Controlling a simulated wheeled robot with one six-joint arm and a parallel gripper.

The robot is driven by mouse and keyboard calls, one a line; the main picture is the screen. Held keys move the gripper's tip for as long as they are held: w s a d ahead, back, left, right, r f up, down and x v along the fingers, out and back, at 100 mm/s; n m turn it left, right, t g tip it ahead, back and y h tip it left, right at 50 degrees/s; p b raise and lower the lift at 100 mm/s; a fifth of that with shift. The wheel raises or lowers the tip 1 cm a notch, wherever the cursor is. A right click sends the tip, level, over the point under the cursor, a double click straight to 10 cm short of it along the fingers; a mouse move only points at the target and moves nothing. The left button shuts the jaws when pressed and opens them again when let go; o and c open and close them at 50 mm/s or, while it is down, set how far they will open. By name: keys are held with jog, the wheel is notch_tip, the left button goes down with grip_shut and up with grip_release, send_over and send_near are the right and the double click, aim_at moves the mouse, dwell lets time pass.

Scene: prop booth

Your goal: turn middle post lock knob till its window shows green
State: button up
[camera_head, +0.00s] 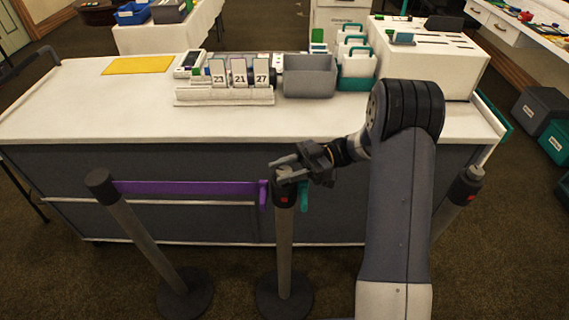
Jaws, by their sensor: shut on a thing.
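The middle post (284,250) stands in front of the counter, with a dark head on a grey pole. A small red window (284,199) shows on the front of its head. My gripper (282,169) reaches in from the right at the top of this post. Its fingers are shut on the lock knob (287,176), a light-coloured piece on top of the head, partly hidden by the fingers. A purple belt (187,188) runs from the left post (130,225) to the middle post. A teal piece (304,196) hangs at the middle post's right side.
The right post (462,190) also shows a red window and is partly behind my arm. The white counter (110,110) lies behind the posts, with number cards (240,75), a grey bin (310,77) and a yellow sheet (138,65). Round post bases stand on the carpet.

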jog(key=shift+r+n+g+h+p, duration=0.25)
jog(key=shift+n+g+h+p, duration=0.55)
jog(key=shift+p, duration=2.2)
jog(key=shift+r+n+g+h+p, duration=0.2)
jog(key=shift+n+g+p, duration=0.6)
jog(key=shift+p, duration=2.15)
jog(key=g+p, duration=0.1)
jog(key=p, duration=0.1)
jog(key=h+p, duration=0.1)
jog(key=p, duration=0.2)
jog(key=shift+f+n+g+p, duration=0.3)
jog(key=shift+f+g, duration=0.05)
jog(key=shift+g, duration=0.05)
jog(key=o, duration=1)
jog(key=shift+c, duration=0.2)
